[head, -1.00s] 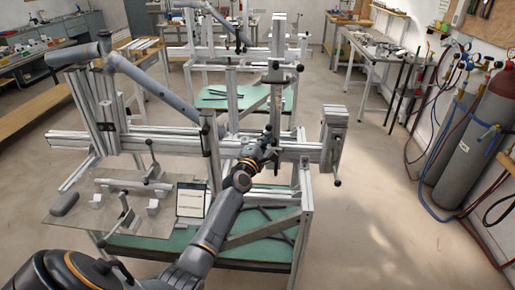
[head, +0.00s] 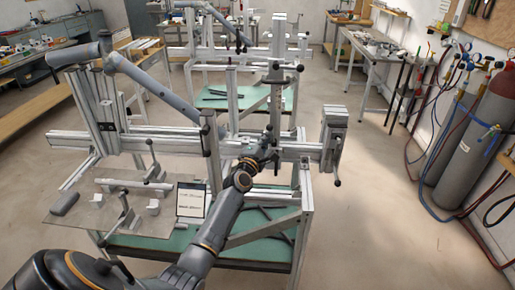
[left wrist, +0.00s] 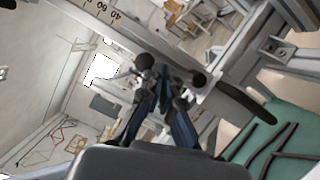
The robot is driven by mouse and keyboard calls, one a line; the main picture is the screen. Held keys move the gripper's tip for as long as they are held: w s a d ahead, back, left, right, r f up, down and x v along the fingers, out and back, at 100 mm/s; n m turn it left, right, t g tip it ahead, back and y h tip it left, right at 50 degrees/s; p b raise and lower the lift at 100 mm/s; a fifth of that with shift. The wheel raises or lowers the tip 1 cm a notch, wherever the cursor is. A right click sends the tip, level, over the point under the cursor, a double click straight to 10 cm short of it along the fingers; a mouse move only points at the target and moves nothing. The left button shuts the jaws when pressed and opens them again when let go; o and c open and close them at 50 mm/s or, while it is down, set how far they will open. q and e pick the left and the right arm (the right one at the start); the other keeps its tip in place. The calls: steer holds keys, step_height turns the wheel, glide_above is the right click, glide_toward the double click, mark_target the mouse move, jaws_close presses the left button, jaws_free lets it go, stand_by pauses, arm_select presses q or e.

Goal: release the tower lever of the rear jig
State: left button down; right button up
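Two similar metal frame jigs stand one behind the other in the head view. The near jig has a long horizontal beam (head: 150,142) and an upright tower (head: 276,100). The rear jig (head: 240,52) stands further back, with its own upright posts and dark handles. My left gripper (head: 268,150) is at the near jig's tower, just where the tower meets the beam. In the left wrist view its fingers (left wrist: 164,92) point at black ball knobs (left wrist: 146,62) and a dark lever handle (left wrist: 245,102). The fingers are close together; I cannot tell whether they touch or hold anything.
A grey plate (head: 90,208) with clamps and a small sign (head: 191,200) are at the near jig's left. Gas cylinders (head: 465,150) with hoses stand at the right wall. A workbench (head: 375,45) is behind. The floor (head: 385,220) right of the near jig is clear.

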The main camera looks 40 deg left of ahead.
arm_select(q)
steer(key=shift+a+r, duration=0.1)
steer(key=shift+r, duration=0.2)
stand_by(0.6)
